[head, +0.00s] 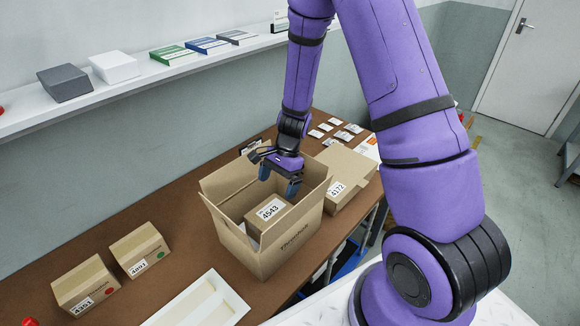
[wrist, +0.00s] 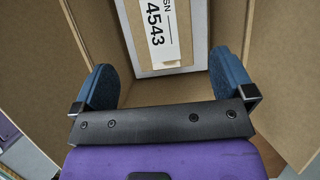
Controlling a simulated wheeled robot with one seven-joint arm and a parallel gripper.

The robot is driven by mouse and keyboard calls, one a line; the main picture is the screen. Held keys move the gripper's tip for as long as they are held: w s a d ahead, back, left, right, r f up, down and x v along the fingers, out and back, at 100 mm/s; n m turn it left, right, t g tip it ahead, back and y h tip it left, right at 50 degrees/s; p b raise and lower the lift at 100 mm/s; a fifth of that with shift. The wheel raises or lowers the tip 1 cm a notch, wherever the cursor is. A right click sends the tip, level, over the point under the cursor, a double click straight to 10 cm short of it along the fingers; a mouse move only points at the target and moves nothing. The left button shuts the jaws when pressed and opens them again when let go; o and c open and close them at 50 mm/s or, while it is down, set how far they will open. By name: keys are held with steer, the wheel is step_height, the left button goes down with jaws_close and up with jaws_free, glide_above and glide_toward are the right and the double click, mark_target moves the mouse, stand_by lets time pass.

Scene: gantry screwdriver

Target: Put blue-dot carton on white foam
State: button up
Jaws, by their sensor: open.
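A brown carton labelled 4543 (head: 268,211) sits inside the large open box (head: 272,250); no dot shows on its visible faces. It also shows in the wrist view (wrist: 183,20), with a pale white border around it that could be foam beneath. My gripper (head: 279,182) is open and empty over the box, its blue fingers just above the carton. In the wrist view my gripper (wrist: 163,60) has one finger towards each side of the carton, apart from it. A white tray-like piece with recesses (head: 237,305) lies on the table in front; I cannot tell if it is foam.
Carton 4351 (head: 86,284) with a red dot and carton 4891 (head: 140,250) with a green dot stand at left. A closed carton 4172 (head: 345,172) is right of the box. The box's raised flaps surround my gripper. A shelf (head: 120,93) runs along the wall.

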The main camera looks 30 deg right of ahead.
steer(key=s+r+n+t+h, duration=0.1)
steer(key=s+r+n, duration=0.25)
steer(key=r, duration=0.75)
steer(key=s+r+n+t, duration=0.2)
steer(key=r+n, duration=0.2)
steer(key=r, duration=0.8)
steer(key=s+d+r+n+t+h, duration=0.1)
steer(key=s+r+n, duration=0.2)
steer(key=s+r, duration=0.4)
steer(key=s+d+r+n+t+h, duration=0.1)
steer(key=s+r+n, duration=0.3)
steer(key=s, duration=0.6)
step_height(320, 180, up, 3)
steer(key=shift+s+d+f+t+h, duration=0.15)
steer(key=shift+d+t+h, duration=0.25)
steer(key=shift+t+h, duration=0.35)
